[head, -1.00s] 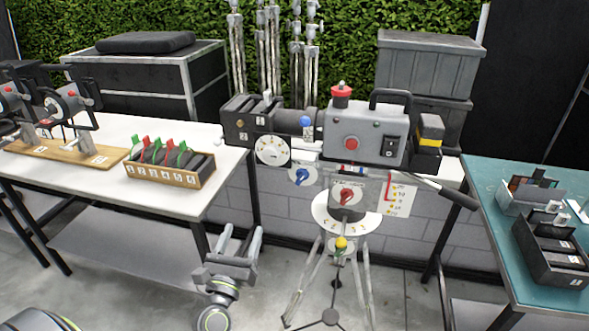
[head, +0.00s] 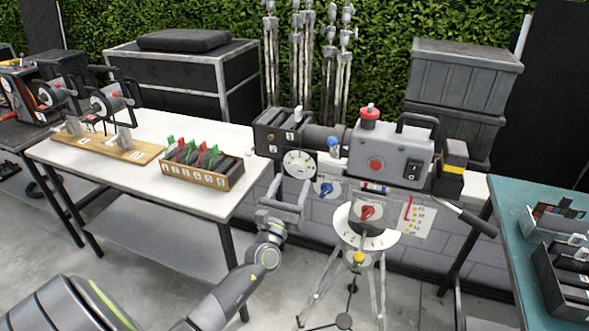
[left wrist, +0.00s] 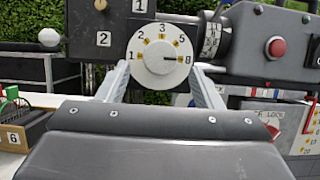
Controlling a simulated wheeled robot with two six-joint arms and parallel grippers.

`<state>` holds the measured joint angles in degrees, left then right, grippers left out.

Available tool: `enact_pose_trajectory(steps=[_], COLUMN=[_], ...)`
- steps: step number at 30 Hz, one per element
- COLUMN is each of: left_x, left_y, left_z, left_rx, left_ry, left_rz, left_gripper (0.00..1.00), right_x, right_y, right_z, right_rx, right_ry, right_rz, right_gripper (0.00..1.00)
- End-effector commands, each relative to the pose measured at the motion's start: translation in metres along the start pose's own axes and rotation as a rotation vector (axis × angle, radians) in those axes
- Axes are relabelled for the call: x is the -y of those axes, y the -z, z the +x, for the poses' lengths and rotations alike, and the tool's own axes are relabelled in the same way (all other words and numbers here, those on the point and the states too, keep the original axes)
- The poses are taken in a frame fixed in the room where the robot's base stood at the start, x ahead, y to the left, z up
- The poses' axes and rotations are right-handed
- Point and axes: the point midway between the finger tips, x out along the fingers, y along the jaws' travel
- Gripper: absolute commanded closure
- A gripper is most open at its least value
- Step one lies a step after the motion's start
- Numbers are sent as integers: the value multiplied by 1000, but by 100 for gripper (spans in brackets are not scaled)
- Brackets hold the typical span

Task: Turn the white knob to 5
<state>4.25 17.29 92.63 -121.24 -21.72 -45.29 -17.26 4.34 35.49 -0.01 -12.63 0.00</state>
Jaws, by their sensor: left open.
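The white knob (head: 299,164) is a round dial on the front of the grey camera (head: 378,155) on the tripod. In the left wrist view the white knob (left wrist: 160,58) is face-on, with numbers around its rim. Its short black mark points right, toward the 8; the 5 is at the upper right. My left gripper (head: 285,198) is open and empty, just below and in front of the knob. In the left wrist view its two fingers (left wrist: 160,84) point up toward the knob's lower left and lower right, apart from each other. Whether they touch it cannot be told.
A blue knob (head: 326,188) and a red knob (head: 367,212) sit below the camera, close to the gripper. A white table (head: 130,130) with a wooden box (head: 200,180) stands left. A teal table (head: 510,240) stands right. Tripod legs spread below.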

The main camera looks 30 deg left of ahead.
Motion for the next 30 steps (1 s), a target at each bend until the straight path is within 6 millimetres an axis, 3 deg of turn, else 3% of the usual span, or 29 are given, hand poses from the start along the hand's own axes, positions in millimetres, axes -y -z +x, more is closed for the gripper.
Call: enact_pose_trajectory(steps=[6, 18, 28, 30], left_x=[0, 0, 0, 0], left_y=[-1, 0, 0, 0], left_z=[26, 31, 31, 31], left_rx=[0, 0, -1, -1], left_ry=[0, 0, 0, 0], left_rz=[1, 0, 0, -1], left_gripper=[40, 41, 85, 85], right_x=[-4, -6, -6, -6], right_y=[1, 2, 2, 2], right_z=[-9, -10, -10, -10], right_rx=[0, -1, -2, -2], right_ry=[-3, -6, -6, -6], right_rz=[-1, -3, -3, -3], right_gripper=[48, 48, 48, 48])
